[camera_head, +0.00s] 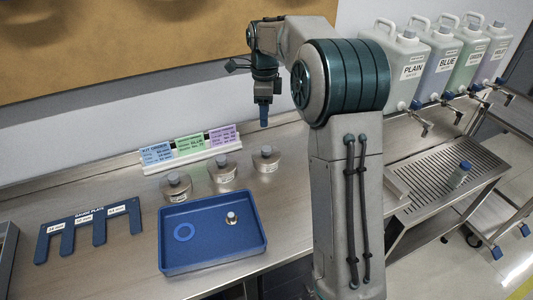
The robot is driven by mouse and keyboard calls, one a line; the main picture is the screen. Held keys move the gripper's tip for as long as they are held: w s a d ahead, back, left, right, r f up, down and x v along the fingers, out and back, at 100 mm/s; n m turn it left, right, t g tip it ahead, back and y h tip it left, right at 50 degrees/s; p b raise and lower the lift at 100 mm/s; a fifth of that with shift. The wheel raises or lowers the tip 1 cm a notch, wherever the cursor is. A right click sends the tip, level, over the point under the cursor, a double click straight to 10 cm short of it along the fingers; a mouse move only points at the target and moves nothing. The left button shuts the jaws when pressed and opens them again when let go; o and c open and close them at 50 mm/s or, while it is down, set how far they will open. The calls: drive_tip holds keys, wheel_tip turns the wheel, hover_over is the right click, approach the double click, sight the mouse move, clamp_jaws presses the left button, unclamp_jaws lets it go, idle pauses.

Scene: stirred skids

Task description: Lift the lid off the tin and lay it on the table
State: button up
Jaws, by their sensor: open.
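Three round metal tins with knobbed lids stand on the steel table (115,185): a left tin (176,190), a middle tin (223,176) and a right tin (267,161). Each has a grey knob on top and a small white label, too small to read. I cannot tell which one is the task's tin. All lids look seated. My gripper (264,122) points down, open and empty, above the right tin and apart from its knob. The gap between the fingers is hard to see from here.
A slotted blue gauge plate (88,227) lies left. Order cards (190,147) stand behind. Jugs (404,65) and a drain grate (440,185) are right.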

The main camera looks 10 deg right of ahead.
hover_over(267, 148)
drive_tip(key=f, duration=0.8)
drive_tip(key=shift+a+f, duration=0.2)
drive_tip(key=shift+a, duration=0.15)
drive_tip(key=f, duration=0.3)
drive_tip(key=f+p, duration=0.1)
drive_tip(key=shift+d+f, duration=0.2)
drive_tip(key=shift+d, duration=0.15)
drive_tip(key=shift+f, duration=0.35)
drive_tip(key=shift+c, duration=0.3)
drive_tip(key=c, duration=1)
